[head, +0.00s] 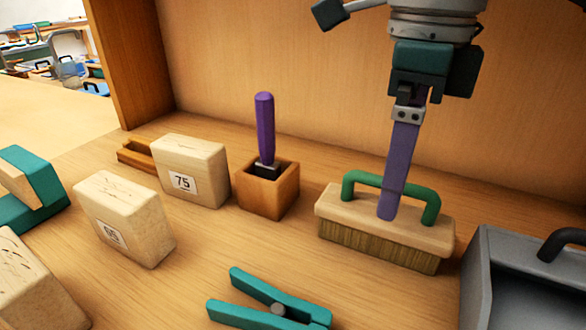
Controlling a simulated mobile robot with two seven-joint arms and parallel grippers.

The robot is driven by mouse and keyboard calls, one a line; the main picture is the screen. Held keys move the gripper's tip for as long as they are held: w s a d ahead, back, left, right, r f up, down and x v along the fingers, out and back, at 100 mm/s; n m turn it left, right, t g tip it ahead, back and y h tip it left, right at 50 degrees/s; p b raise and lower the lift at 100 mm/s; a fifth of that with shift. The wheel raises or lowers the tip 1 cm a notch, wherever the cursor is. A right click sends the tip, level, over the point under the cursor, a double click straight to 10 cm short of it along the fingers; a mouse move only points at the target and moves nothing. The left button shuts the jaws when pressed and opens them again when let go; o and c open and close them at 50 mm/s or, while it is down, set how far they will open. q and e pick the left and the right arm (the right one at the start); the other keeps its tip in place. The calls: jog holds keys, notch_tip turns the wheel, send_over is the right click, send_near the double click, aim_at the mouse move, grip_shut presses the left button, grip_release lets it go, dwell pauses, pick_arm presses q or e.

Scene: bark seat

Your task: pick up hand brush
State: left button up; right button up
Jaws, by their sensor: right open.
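The hand brush (345,205) has a pale wooden body, a green arched handle and brown bristles pointing down. It stands on the wooden surface at right of centre. My right gripper (388,210) comes down from the top, directly over the brush. Its purple finger crosses in front of the green handle, and its tip is at the top of the wooden body. The jaws are open; a second finger cannot be made out, and I cannot tell whether the finger touches the brush. My left gripper is not in view.
A wooden holder (277,202) with a purple-handled tool (265,128) stands left of the brush. A grey metal container (478,275) is close on the right. A teal clamp (270,301) lies in front. Wooden blocks (125,215) stand at left; a wooden wall is behind.

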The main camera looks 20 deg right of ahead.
aim_at(418, 239)
jog(key=f, duration=0.7)
jog(key=shift+a, duration=0.25)
jog(key=shift+c, duration=0.4)
jog(key=shift+r, duration=0.1)
grip_shut()
